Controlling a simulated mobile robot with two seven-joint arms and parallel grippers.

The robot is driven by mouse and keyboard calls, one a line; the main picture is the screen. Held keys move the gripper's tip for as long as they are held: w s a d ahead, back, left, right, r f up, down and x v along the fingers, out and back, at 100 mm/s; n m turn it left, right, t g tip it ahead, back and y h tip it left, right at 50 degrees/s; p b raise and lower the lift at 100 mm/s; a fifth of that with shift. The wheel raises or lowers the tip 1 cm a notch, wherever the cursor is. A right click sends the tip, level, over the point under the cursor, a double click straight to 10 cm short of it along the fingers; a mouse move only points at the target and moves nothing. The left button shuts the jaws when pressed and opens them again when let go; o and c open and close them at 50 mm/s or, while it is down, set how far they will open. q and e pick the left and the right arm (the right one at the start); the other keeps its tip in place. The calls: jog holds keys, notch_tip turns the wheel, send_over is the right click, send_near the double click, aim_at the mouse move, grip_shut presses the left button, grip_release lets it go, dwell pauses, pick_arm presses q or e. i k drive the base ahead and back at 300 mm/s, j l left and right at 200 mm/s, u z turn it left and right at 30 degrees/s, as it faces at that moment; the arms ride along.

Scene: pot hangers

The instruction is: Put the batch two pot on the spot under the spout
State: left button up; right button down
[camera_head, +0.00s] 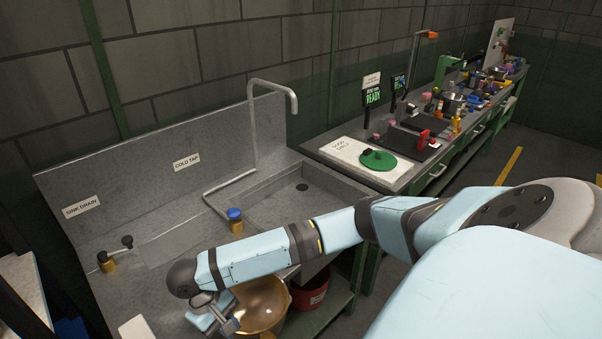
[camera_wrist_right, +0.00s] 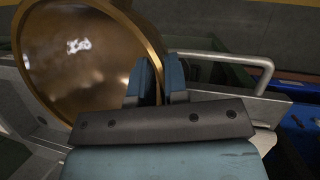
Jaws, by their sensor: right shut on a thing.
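A brass-coloured round pot (camera_head: 262,303) is at the lower middle of the head view, in front of the sink counter. No batch label on it is readable. My right gripper (camera_head: 222,316) is shut on the pot's rim. In the right wrist view the pot (camera_wrist_right: 80,55) is tilted, its inside facing the camera, with my blue right fingers (camera_wrist_right: 160,82) at its right edge. The grey spout (camera_head: 291,102) bends over the sink basin (camera_head: 285,195) behind. A dark round spot (camera_head: 302,187) lies in the basin below it. My left gripper is not in view.
A blue-topped tap (camera_head: 235,219) and two dark knobs stand on the counter. A red bucket (camera_head: 310,293) is on the lower shelf. The right bench carries a green lid (camera_head: 379,160) on a white board and several small items. A wall backs the sink.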

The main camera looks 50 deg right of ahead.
aim_at(299, 212)
jog(key=l, duration=0.85)
jog(key=l+u, duration=0.15)
jog(key=l, duration=0.65)
jog(key=i+l, duration=0.1)
jog(key=l, duration=0.45)
jog(key=i+l, duration=0.1)
jog(key=l, duration=0.4)
